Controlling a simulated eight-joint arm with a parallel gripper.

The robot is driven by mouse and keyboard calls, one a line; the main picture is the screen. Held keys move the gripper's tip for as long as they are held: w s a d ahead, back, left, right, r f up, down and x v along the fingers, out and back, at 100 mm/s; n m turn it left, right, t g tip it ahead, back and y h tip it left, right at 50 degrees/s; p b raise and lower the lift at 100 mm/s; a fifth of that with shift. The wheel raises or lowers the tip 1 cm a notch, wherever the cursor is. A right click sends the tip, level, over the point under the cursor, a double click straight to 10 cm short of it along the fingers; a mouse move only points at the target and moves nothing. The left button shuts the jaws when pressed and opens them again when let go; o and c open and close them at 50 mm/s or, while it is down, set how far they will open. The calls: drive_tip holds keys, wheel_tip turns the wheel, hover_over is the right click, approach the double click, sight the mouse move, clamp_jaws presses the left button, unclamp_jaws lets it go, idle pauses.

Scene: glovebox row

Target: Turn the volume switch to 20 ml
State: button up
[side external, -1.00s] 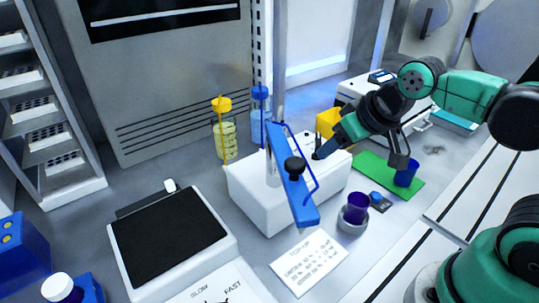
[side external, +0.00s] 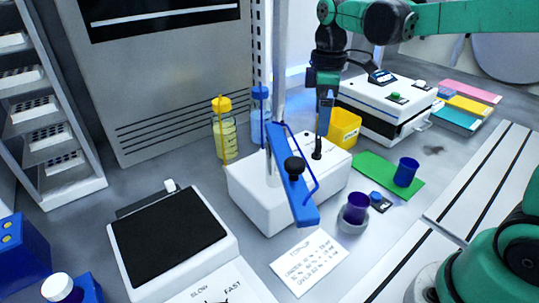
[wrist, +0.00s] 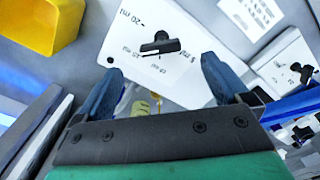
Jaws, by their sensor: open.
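The volume switch is a black bar-shaped knob (wrist: 160,45) on the white top of a dispenser box (wrist: 185,85). In the wrist view, a "20 ml" mark is up and left of the knob; other marks around it are too small to read surely. The knob's bar lies roughly across the picture, and I cannot tell which mark it points to. In the side view, the knob (side external: 317,150) stands on the box (side external: 262,205). My gripper (wrist: 160,80) has its blue fingers spread and empty. In the side view, the gripper (side external: 323,128) points down just above the knob.
A blue slanted lever (side external: 291,180) with a black knob stands on the same box. A yellow bin (side external: 343,128) is close behind my gripper. A purple cup (side external: 357,208), a blue cup (side external: 406,172) on a green mat (side external: 372,168), and a printed card (side external: 308,262) lie nearby.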

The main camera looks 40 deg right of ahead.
sight(318, 139)
drive_tip(key=shift+f, duration=2.45)
drive_tip(key=c, duration=1.3)
